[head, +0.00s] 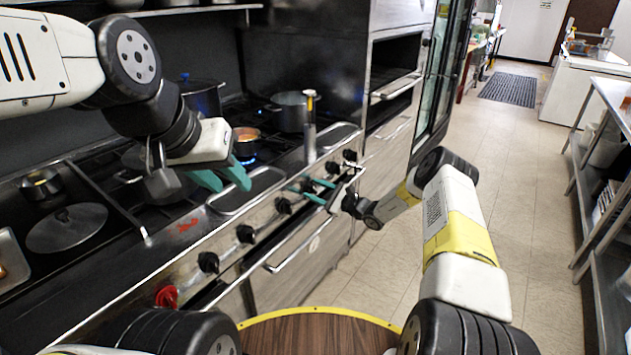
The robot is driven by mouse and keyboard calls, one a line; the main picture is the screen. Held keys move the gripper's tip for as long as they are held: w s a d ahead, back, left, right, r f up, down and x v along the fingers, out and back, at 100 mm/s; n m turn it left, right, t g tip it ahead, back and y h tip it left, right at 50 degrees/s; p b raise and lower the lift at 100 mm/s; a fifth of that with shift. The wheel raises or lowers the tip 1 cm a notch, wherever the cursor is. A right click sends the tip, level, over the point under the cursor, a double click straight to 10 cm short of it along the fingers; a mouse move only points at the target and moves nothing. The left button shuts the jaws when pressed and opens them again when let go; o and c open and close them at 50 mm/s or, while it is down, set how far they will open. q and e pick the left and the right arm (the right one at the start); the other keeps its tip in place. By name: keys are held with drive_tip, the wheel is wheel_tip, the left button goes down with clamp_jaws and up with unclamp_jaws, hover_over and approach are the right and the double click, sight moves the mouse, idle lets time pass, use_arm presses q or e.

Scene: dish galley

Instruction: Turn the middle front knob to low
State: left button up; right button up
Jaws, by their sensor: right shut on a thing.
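A row of knobs runs along the stove's front panel (228,251). A red knob (166,297) is at the near end, followed by black knobs (208,262), (245,233) and (283,205), with more toward the far end. My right gripper (302,186) reaches in from the right, its teal fingers shut around a black knob (307,187) beyond those three. The fingers partly hide that knob, and its setting cannot be read. My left gripper (227,185) hangs over the stovetop with its teal fingers apart and nothing visible between them.
A small pot with orange contents (247,135) stands over a blue flame. A larger pot (292,110), a dark pot (202,97) and a flat lid (66,228) are on the stove. A tall cylinder (310,128) stands near the front edge.

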drive_tip(key=shift+n, duration=0.5)
drive_tip(key=o, duration=1.3)
drive_tip(key=shift+d, duration=0.1)
drive_tip(key=v, duration=0.7)
drive_tip(key=shift+s+d, duration=0.15)
drive_tip(key=shift+s, duration=0.1)
